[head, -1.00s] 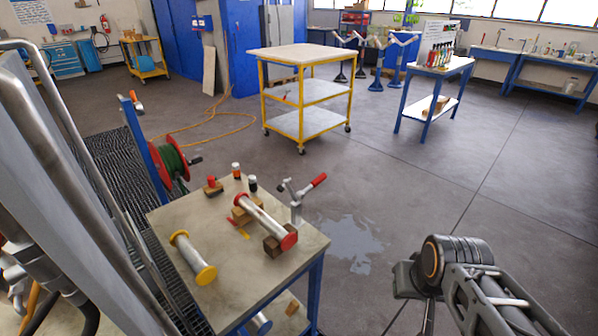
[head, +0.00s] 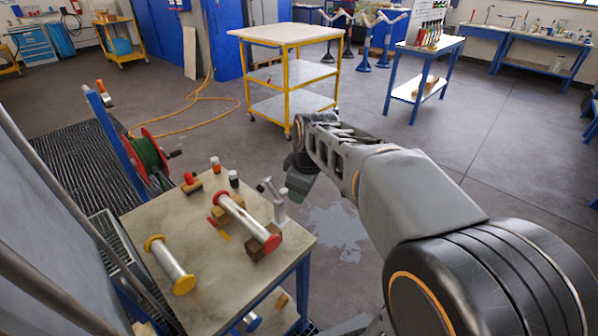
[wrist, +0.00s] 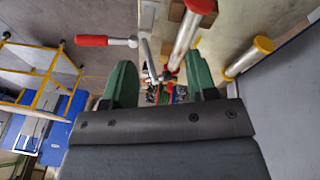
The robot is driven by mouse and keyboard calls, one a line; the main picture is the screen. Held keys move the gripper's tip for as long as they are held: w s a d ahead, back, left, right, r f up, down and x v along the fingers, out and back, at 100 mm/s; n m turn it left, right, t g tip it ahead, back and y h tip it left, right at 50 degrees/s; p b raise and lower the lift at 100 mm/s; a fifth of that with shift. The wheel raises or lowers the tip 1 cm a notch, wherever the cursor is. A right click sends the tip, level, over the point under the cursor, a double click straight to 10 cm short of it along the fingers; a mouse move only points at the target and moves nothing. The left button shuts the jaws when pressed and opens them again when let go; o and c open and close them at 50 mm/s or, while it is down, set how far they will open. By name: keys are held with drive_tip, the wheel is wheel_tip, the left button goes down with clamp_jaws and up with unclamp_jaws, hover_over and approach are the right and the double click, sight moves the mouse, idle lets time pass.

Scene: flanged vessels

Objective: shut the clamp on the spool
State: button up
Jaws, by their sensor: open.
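The spool with red end flanges (head: 243,219) lies on wooden blocks on the bench; its metal tube also shows in the wrist view (wrist: 186,38). The clamp (head: 279,205), a metal post with jointed arms, stands at the spool's right. In the wrist view the clamp (wrist: 147,52) has a long red handle (wrist: 92,41) sticking out to the left; in the head view my gripper hides the handle. My gripper (head: 296,187) is beside and above the clamp. Its green fingers (wrist: 160,75) are apart, with part of the clamp seen between them; I cannot tell whether they touch it.
A spool with yellow flanges (head: 168,264) lies at the bench's (head: 205,293) left front. A green hose reel (head: 148,155) is behind left. A yellow trolley (head: 287,36) stands beyond, with open floor between.

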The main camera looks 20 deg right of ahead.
drive_tip(key=w+d+n+y, duration=0.1)
drive_tip(key=w+d+n, duration=0.9)
drive_tip(key=w+n, duration=0.55)
drive_tip(key=shift+m+g, duration=0.3)
drive_tip(key=shift+m, duration=0.15)
drive_tip(key=p+x, duration=0.1)
drive_tip(key=x, duration=1.2)
drive_tip(key=shift+w+d+f+p, duration=0.15)
drive_tip(key=shift+w+f+p, duration=0.15)
drive_tip(key=shift+p, duration=0.05)
drive_tip(key=shift+c, duration=0.4)
clamp_jaws()
